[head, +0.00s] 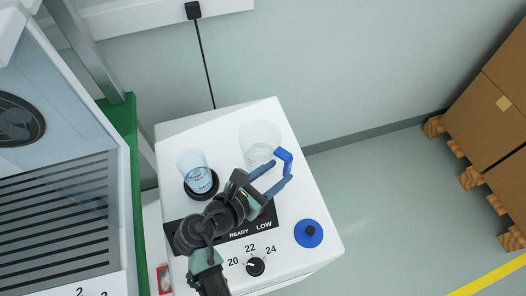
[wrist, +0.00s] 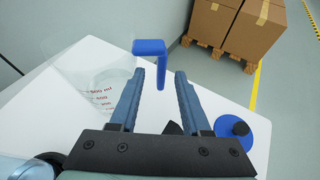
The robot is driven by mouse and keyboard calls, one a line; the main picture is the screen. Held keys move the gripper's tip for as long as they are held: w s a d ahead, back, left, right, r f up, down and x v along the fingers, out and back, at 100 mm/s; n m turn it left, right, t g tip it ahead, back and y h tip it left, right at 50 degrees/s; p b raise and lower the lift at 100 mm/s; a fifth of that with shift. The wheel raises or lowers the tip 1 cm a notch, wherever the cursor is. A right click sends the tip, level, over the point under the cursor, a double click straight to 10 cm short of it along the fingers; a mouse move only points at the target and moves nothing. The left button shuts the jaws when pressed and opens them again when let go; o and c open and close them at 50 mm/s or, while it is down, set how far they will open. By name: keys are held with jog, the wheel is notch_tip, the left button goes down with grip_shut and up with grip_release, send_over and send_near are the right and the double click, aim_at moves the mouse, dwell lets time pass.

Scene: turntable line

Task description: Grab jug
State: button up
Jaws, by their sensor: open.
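The clear jug (head: 260,138) with a blue handle (head: 284,160) stands on the white machine top, near its back edge. In the wrist view the see-through jug body (wrist: 98,75) shows red volume marks, and its blue handle (wrist: 150,50) sticks out to the right. My gripper (head: 281,171) is open and empty at the handle. In the wrist view the lower part of the handle shows between the two fingertips (wrist: 160,72). I cannot tell whether either finger touches it.
A clear beaker (head: 195,172) with red marks stands on a black ring at the left of the machine (head: 170,130). A blue round knob (head: 308,233) and a black dial (head: 256,266) are at the front. Boxes on pallets (head: 490,115) stand at the right.

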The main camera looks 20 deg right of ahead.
aim_at(288, 165)
jog(key=x, duration=0.4)
jog(key=shift+w+d, duration=0.1)
jog(key=shift+d, duration=0.3)
grip_shut()
dwell(1.0)
